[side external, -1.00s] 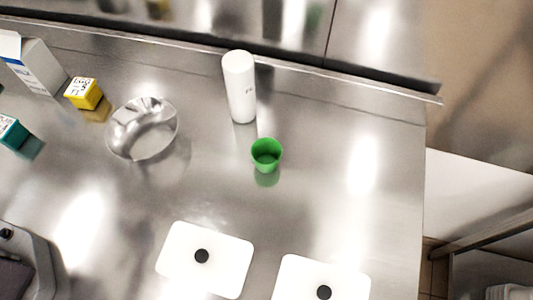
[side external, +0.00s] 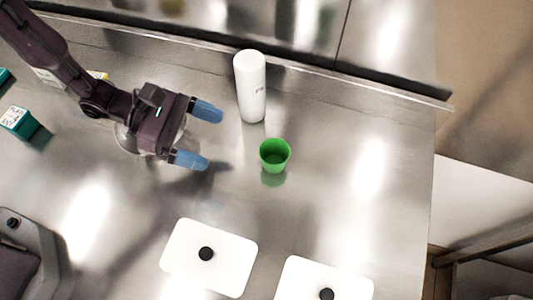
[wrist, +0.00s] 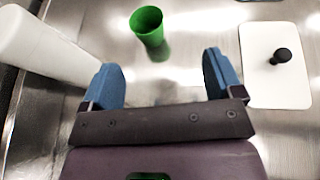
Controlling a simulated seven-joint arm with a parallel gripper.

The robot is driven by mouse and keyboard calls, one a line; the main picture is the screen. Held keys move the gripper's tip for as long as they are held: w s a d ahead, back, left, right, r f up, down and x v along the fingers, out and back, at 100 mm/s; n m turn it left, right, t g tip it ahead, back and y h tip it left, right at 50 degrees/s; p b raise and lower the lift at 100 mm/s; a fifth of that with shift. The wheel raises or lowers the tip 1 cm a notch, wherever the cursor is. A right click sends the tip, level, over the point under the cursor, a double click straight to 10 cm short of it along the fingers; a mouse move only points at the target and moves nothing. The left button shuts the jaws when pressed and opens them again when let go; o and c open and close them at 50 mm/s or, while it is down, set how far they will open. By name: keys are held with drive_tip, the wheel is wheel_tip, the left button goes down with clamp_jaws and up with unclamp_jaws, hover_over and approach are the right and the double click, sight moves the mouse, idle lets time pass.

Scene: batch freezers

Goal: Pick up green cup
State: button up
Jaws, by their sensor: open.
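The green cup (side external: 275,155) stands upright on the steel counter, just in front of a white bottle in the side view. In the wrist view the green cup (wrist: 147,22) is ahead of my gripper, between the lines of the two fingers and a little left of the middle. My gripper (side external: 207,137) is open and empty, with blue fingertips. It is to the left of the cup with a gap between them, its fingers pointing toward the cup. The wrist view also shows both blue fingers of my gripper (wrist: 165,78) spread apart.
The white bottle (side external: 250,88) stands close behind the cup and lies left of my fingers in the wrist view (wrist: 50,48). Two white lids with black knobs (side external: 208,258) (side external: 325,279) lie at the front. A teal box (side external: 18,122) is at left. Counter right of the cup is clear.

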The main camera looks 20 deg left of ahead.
drive_tip(key=w+t, duration=0.1)
drive_tip(key=n, duration=0.1)
approach(287, 155)
drive_tip(key=shift+r+x, duration=0.2)
drive_tip(key=shift+x, duration=3.7)
drive_tip(key=shift+a, duration=0.1)
drive_tip(key=c, duration=1)
